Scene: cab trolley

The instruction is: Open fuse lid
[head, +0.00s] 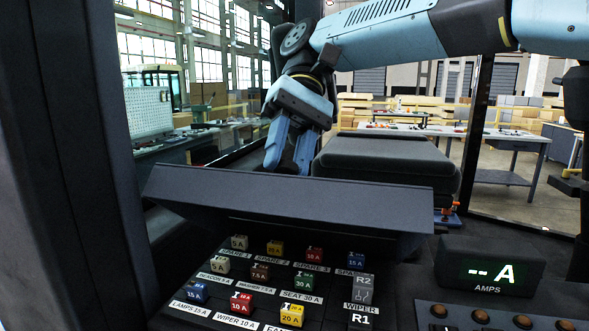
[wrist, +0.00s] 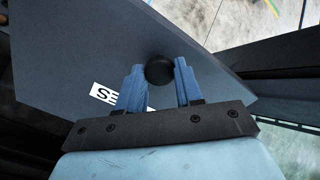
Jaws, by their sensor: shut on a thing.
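The fuse lid (head: 300,200) is a dark panel raised and tilted above the fuse box, with the fuses below it exposed. In the wrist view the lid (wrist: 65,60) fills the upper left, with part of a white label (wrist: 105,96) showing. A round black knob (wrist: 159,69) on the lid sits between the blue fingers of my gripper (wrist: 158,82). My gripper (head: 282,168) is behind the lid's upper edge in the head view, its fingertips hidden there. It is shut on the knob.
Several coloured fuses (head: 242,303) and a grey wiper relay (head: 362,290) stand in labelled rows under the lid. An amps display (head: 489,270) and a row of knobs (head: 480,316) are at the right. A dark padded seat (head: 385,165) is behind the lid. A dark cab pillar (head: 85,120) is at left.

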